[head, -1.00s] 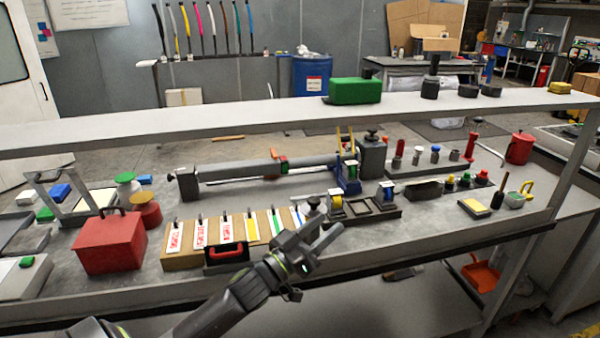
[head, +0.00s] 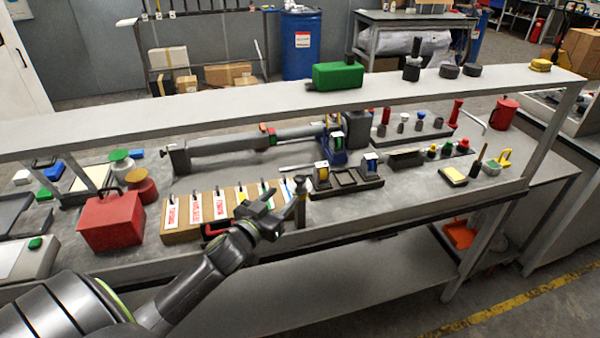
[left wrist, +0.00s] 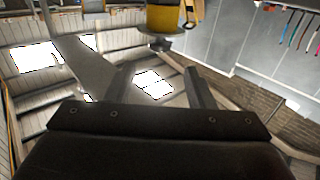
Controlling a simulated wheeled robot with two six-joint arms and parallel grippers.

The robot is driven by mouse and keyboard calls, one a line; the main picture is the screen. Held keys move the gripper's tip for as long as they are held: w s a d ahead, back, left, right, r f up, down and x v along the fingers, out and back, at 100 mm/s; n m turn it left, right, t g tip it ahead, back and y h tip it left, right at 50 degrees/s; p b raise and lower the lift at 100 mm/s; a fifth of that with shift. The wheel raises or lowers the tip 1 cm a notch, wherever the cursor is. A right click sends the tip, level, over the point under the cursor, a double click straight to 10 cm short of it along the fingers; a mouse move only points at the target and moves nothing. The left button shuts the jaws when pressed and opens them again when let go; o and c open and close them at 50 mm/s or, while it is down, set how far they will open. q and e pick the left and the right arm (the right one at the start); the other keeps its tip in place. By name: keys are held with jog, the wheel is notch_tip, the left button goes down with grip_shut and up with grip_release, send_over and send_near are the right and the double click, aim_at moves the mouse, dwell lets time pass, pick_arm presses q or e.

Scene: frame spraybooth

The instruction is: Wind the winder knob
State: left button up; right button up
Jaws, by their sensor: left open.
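My left gripper (head: 274,203) is in front of the bench's near edge in the head view, open and empty. I cannot tell which knob is the winder's. My right gripper is out of view.
A long shelf (head: 230,108) crosses above the bench and carries a green canister (head: 338,76). A red box (head: 112,218) and a rack of labelled cards (head: 183,228) stand near the front left. A black holder (head: 345,183) stands right of the post.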

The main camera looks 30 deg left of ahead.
aim_at(304, 181)
pick_arm(q)
jog(key=w+p, duration=0.1)
jog(key=w, duration=0.4)
jog(key=w+p, duration=0.2)
jog(key=w, duration=0.2)
jog(key=shift+w+a+p, duration=0.2)
jog(key=shift+w+p, duration=0.1)
jog(key=shift+w, duration=0.05)
jog(key=c, duration=0.9)
jog(key=shift+f+y+b, duration=0.2)
jog(key=shift+y+b, duration=0.1)
jog(key=shift+b, duration=0.45)
jog(key=n+g+y+b, duration=0.1)
jog(key=n+y+b, duration=0.2)
jog(key=b, duration=0.6)
jog(key=shift+n+y+b, duration=0.3)
jog(key=shift+y+b, duration=0.05)
jog(key=shift+y, duration=0.65)
jog(key=n+g+y+b, duration=0.8)
jog(key=y+b, duration=0.1)
jog(key=b, duration=0.3)
jog(key=shift+n+g+y, duration=0.3)
jog(key=shift+g+y, duration=0.1)
jog(key=shift+r+n+g+y+b, duration=0.15)
jog(key=shift+n+g+y+b, duration=0.55)
jog(key=shift+n+g+b, duration=0.7)
jog(key=shift+m+g, duration=0.3)
jog(key=shift+g, duration=0.1)
